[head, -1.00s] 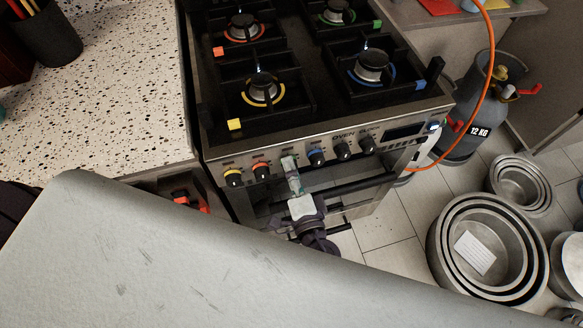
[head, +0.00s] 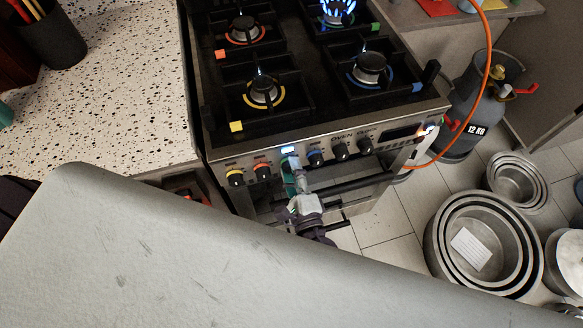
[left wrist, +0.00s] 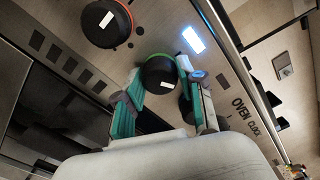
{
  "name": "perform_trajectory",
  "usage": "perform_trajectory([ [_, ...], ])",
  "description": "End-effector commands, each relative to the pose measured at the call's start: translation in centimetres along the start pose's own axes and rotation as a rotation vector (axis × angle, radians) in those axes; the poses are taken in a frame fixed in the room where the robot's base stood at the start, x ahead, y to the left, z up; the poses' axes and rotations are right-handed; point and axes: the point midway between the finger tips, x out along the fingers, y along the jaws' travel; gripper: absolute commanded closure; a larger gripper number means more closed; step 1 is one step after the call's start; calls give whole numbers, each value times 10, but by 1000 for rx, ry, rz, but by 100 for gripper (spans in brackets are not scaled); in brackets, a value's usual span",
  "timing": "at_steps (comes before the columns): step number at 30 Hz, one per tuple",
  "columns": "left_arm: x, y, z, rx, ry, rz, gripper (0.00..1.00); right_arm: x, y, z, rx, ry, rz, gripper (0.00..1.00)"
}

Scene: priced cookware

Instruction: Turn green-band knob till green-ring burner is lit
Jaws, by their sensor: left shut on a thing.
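The green-band knob (left wrist: 158,76) is on the oven's front panel, and its green edge shows in the left wrist view. My left gripper (head: 291,168) is shut on this knob, with a teal-padded finger on each side of it in the left wrist view (left wrist: 158,98). In the head view the gripper covers most of the knob. The green-ring burner (head: 338,12) at the back right of the stove carries a ring of blue flames; its green ring is mostly cut off or hidden. My right gripper is not seen.
Yellow (head: 235,178), red (head: 262,171) and blue (head: 316,157) band knobs sit beside it. A small lit panel (head: 288,149) glows above the gripped knob. The oven handle (head: 350,183) runs below. A gas cylinder (head: 478,110) and nested pans (head: 436,240) stand at right.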

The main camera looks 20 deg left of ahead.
Motion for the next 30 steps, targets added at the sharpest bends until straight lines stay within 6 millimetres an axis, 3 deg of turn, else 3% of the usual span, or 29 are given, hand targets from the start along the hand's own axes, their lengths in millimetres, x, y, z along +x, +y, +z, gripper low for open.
perform_trajectory([
  [14,0,0,0,14,0,0,96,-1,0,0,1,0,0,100],
  [15,0,0,0,14,0,0,58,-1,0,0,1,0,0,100],
  [19,0,0,0,14,0,0,36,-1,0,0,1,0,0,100],
  [30,-4,0,0,14,1,1,36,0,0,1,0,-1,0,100],
])
